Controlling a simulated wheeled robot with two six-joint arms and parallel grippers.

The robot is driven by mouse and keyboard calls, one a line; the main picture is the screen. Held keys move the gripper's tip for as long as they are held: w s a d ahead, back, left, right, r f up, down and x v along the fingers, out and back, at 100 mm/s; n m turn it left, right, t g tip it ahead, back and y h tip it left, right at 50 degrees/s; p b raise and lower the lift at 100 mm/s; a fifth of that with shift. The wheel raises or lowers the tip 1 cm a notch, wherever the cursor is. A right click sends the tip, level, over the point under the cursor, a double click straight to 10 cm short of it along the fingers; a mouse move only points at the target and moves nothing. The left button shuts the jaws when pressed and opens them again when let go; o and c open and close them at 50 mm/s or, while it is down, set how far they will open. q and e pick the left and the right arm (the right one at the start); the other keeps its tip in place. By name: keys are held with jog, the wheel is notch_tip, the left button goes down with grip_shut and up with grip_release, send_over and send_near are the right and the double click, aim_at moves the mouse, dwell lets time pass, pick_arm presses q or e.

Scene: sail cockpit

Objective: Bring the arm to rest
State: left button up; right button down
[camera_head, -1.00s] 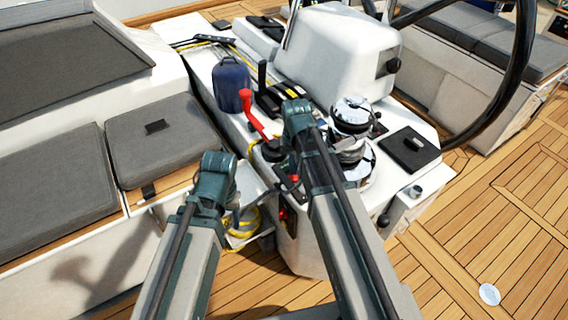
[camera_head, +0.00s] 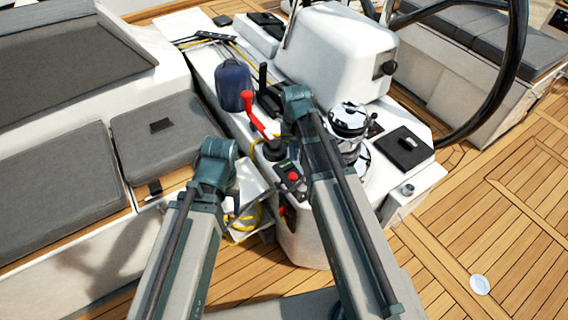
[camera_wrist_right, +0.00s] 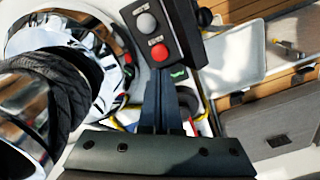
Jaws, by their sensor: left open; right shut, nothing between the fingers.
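My right gripper (camera_wrist_right: 165,105) shows in the right wrist view as two dark fingers side by side, shut with nothing held. Its tips are close below a black control box (camera_wrist_right: 160,35) with a grey and a red button; I cannot tell if they touch. In the head view my right arm (camera_head: 340,200) reaches up over the cockpit console, and its gripper is hidden behind the arm. My left arm (camera_head: 195,235) reaches up at the left, with its top joint beside the grey seat cushion. The left gripper is hidden behind that arm.
A chrome winch (camera_head: 348,120) stands just right of my right arm. A red lever (camera_head: 258,118) and a dark blue container (camera_head: 233,85) are between and beyond the arms. A grey-cushioned bench (camera_head: 60,185) lies left. Teak floor (camera_head: 450,235) at the right is mostly clear.

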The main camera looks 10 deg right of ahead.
jog(key=s+a+r+n+h+p, duration=0.1)
jog(key=s+a+n, duration=0.4)
jog(key=s+a, duration=0.5)
jog(key=s+r+p, duration=0.1)
jog(key=s, duration=0.3)
jog(key=shift+s+a+r+n, duration=0.15)
jog(key=shift+a+n, duration=0.1)
jog(key=shift+n, duration=0.15)
